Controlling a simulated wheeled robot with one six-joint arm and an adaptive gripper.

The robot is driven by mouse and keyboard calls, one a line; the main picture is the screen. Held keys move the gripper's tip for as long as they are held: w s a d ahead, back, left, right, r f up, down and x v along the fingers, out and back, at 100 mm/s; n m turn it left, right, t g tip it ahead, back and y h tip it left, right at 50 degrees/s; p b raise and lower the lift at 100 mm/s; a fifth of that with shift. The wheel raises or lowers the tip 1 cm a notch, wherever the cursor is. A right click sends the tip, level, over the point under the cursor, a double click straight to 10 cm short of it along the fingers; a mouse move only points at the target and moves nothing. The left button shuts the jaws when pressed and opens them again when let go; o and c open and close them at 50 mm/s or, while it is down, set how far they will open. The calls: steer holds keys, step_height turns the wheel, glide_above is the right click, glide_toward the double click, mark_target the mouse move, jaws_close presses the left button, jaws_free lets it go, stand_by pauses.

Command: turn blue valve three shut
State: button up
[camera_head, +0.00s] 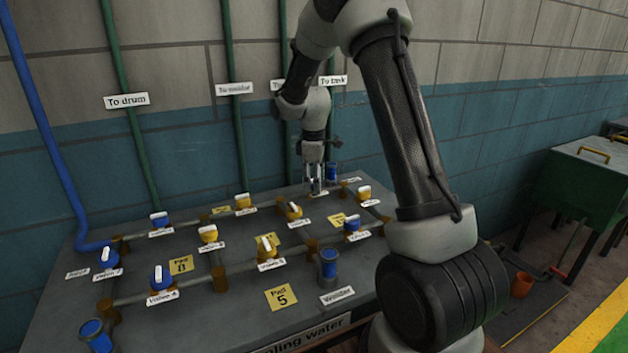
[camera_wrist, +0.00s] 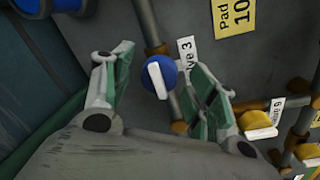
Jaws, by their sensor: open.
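Blue valve three (camera_wrist: 157,78) shows in the wrist view as a round blue body with a white bar handle, beside a label ending in "ve 3" (camera_wrist: 186,53). The handle lies roughly along the grey pipe that the valve sits on. My gripper (camera_wrist: 163,66) is open, with one green-padded finger on each side of the valve and visible gaps to the handle. In the head view, my gripper (camera_head: 316,185) points down over the back of the bench, and its fingers hide the valve there. I cannot tell the exact height of the fingertips above the handle.
A yellow valve (camera_wrist: 257,122) stands to the right in the wrist view, near the Pad 10 plate (camera_wrist: 232,15). Several valves and pipes cover the bench (camera_head: 215,330).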

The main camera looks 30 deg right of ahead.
steer(key=c, duration=1)
steer(key=shift+c, duration=0.2)
steer(key=shift+m, duration=0.4)
steer(key=m, duration=0.8)
steer(key=shift+a, duration=0.1)
steer(key=m, duration=0.5)
steer(key=shift+w+g, duration=0.1)
steer(key=shift+g, duration=0.3)
steer(key=shift+m, duration=2)
